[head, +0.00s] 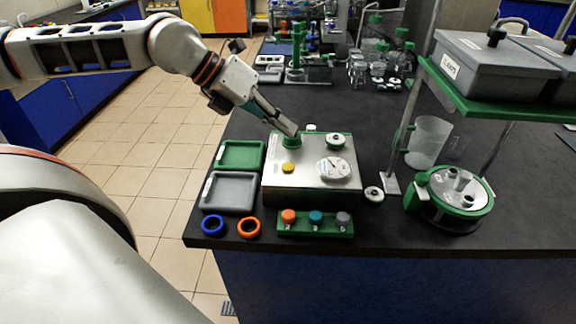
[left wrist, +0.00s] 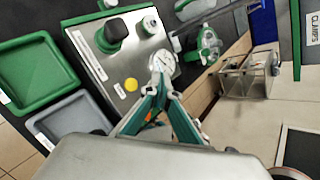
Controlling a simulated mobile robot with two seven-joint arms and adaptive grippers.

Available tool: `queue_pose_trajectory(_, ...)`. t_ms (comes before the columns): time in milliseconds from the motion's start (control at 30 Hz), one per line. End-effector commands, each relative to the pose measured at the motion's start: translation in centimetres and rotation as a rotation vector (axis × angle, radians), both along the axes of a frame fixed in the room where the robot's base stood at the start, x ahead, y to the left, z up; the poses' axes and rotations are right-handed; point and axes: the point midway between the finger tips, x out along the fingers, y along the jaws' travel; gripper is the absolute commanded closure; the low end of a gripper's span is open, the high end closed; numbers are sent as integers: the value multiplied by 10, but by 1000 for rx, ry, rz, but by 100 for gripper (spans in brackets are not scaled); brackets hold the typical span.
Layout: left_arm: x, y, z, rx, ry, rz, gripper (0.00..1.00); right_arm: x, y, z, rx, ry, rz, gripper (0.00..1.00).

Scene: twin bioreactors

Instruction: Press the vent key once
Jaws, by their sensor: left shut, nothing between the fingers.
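A silver control box (head: 312,183) stands on the dark bench. On its top are a yellow button (head: 288,168), a dark green knob (head: 291,143), a round white gauge (head: 333,169) and a green-and-white fitting (head: 336,140). The labels are too small to read, so I cannot tell which is the vent key. My left gripper (head: 291,130) is shut and empty above the box, its tips in front of the green knob's top. In the left wrist view its tips (left wrist: 161,68) overlap the gauge, and the yellow button (left wrist: 131,85) shows beside them. My right gripper is not in view.
A green tray (head: 222,154) and a grey tray (head: 207,193) lie left of the box. A green rack (head: 315,231) with coloured caps and blue and orange rings sit in front. A round green-rimmed vessel (head: 484,206) and a shelf stand right. Glassware is behind.

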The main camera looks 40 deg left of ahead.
Motion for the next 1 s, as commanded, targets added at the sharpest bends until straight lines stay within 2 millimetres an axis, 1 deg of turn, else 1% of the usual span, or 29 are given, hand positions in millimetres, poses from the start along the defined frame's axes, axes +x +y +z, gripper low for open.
queue_pose_trajectory(33, 0, 0, -9, -3, 4, 0, 100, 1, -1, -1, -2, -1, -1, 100)
queue_pose_trajectory(200, 0, 0, -33, -1, 4, -1, 100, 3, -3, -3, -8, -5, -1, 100)
queue_pose_trajectory(300, -1, 0, -45, -2, 5, 0, 100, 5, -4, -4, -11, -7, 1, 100)
queue_pose_trajectory(433, 0, 0, -59, -1, 3, -1, 100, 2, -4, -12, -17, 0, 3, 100)
queue_pose_trajectory(533, 0, 0, -65, -1, 1, 0, 100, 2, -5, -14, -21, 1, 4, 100)
queue_pose_trajectory(633, 0, 0, -69, -1, 0, -1, 100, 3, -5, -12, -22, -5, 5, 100)
queue_pose_trajectory(767, 0, 0, -69, -1, -1, 0, 100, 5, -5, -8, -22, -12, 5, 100)
queue_pose_trajectory(1000, 0, 0, -69, -1, -1, -1, 100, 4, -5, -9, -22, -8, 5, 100)
